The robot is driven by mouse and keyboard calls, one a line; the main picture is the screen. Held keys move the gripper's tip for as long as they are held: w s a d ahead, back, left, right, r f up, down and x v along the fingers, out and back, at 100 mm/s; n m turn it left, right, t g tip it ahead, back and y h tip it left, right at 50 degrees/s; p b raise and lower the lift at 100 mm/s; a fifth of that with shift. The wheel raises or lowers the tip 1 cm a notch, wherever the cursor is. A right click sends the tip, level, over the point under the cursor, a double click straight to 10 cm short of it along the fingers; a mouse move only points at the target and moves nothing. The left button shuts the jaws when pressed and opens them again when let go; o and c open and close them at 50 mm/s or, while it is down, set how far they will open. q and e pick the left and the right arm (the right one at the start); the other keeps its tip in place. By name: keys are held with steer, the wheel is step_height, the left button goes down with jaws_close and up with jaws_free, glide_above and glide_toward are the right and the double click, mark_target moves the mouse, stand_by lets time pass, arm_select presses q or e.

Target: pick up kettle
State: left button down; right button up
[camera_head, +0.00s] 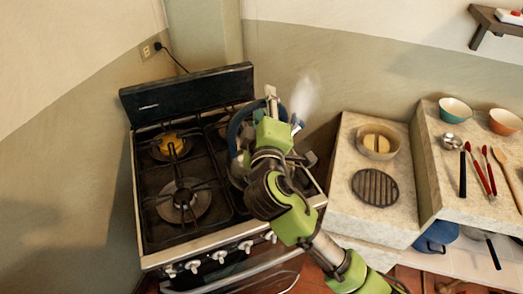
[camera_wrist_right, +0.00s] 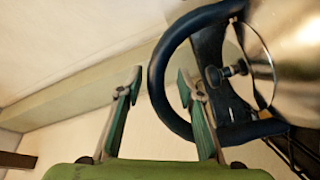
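The kettle has a dark blue looped handle (camera_head: 234,132) and stands on the right side of the stove, largely hidden by my right arm. In the right wrist view its shiny metal body (camera_wrist_right: 293,50) fills the upper right. There the handle (camera_wrist_right: 158,88) curves across the picture between the two fingers, with the right finger overlapping it. My right gripper (camera_head: 283,109) is at the kettle. It also shows in the right wrist view (camera_wrist_right: 160,78), fingers apart, not closed on the handle. Contact with the handle cannot be told. My left gripper is not in view.
The black stove (camera_head: 150,222) has burner grates and a raised back panel. White steam (camera_head: 306,94) rises beside the gripper. The stone counter (camera_head: 345,210) at right holds a pot (camera_head: 377,142) and a round dark trivet (camera_head: 375,187). Bowls and utensils lie farther right.

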jaws_close()
steer(key=shift+r, duration=0.35)
steer(key=shift+r, duration=0.1)
